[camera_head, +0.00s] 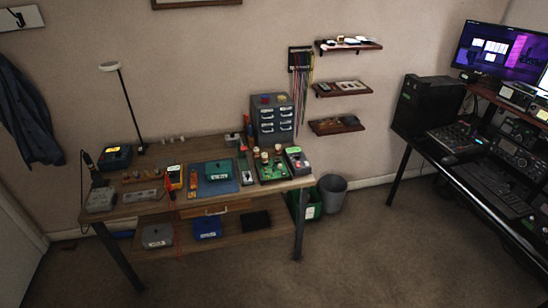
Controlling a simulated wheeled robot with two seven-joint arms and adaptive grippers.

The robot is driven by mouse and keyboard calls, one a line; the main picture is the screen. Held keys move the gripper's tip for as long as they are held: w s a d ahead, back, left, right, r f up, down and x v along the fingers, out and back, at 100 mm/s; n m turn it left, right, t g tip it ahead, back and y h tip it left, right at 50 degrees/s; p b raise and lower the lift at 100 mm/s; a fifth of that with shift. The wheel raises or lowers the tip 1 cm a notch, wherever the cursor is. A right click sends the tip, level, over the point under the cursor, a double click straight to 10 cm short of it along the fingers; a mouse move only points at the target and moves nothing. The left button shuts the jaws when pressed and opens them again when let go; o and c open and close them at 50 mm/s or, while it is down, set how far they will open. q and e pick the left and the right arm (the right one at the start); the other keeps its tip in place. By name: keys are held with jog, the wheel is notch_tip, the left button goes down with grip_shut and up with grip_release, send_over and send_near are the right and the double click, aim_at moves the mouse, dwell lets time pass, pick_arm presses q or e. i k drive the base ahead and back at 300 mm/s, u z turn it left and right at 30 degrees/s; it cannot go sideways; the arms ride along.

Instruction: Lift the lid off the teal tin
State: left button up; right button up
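The teal tin (219,169) is small in the view, on the workbench, resting on a blue mat (222,187) near the middle of the bench top. It looks like a low teal box with a pale label on its front. At this size I cannot make out the seam of its lid. Neither of my grippers shows in the head view, and nothing touches the tin from above.
A second desk (440,165) is at right. The front floor is clear.

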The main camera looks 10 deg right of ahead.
aim_at(211, 168)
jog(key=z, duration=0.35)
jog(key=i, duration=1.4)
jog(key=u, duration=0.5)
